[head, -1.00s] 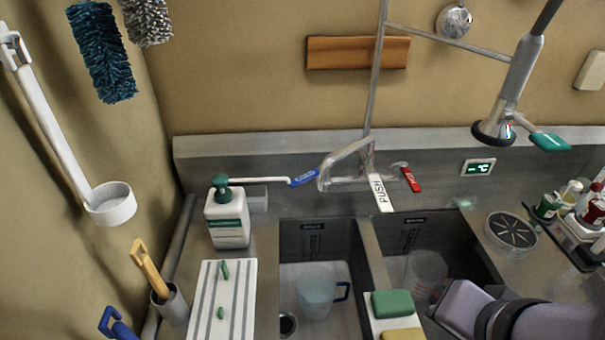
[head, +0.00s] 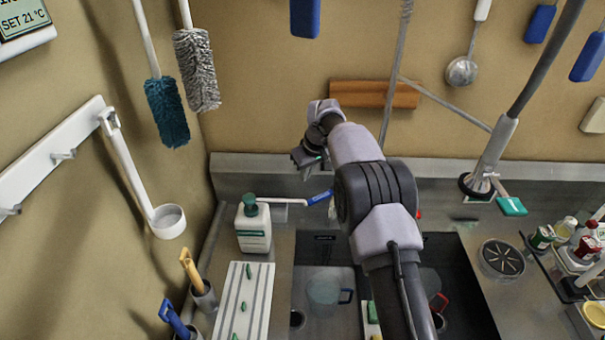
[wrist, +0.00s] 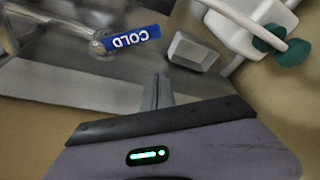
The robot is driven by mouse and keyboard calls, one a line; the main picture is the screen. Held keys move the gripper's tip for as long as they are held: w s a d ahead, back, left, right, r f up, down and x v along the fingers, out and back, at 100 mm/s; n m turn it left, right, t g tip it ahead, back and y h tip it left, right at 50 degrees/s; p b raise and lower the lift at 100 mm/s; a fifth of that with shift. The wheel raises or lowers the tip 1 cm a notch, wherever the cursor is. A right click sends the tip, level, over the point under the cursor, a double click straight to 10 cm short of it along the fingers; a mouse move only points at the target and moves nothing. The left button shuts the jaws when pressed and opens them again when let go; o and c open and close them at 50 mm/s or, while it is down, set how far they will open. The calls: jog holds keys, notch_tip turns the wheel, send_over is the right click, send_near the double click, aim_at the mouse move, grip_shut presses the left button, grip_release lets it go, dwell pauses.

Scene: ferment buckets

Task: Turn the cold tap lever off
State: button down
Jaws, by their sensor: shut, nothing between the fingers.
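The blue cold tap lever (head: 319,198) points left from the tap along the back of the sink in the head view. In the wrist view the lever (wrist: 131,37), lettered COLD, lies at upper left, attached to a metal pivot at its left end. My gripper (head: 308,158) is above and slightly left of the lever in the head view. In the wrist view my gripper's fingers (wrist: 157,90) are shut and empty, apart from the lever. My arm hides most of the tap body and nearly all of the red lever.
A white soap bottle (head: 253,228) with a green pump stands left of the lever; its long white nozzle reaches toward the lever. A grey box (wrist: 193,51) shows near the bottle in the wrist view. A wooden strip (head: 375,94) is on the wall behind.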

aim_at(324, 196)
notch_tip(324, 196, down, 6)
jog(key=s+d+b, duration=0.1)
jog(key=shift+s+f, duration=0.2)
dwell(0.3)
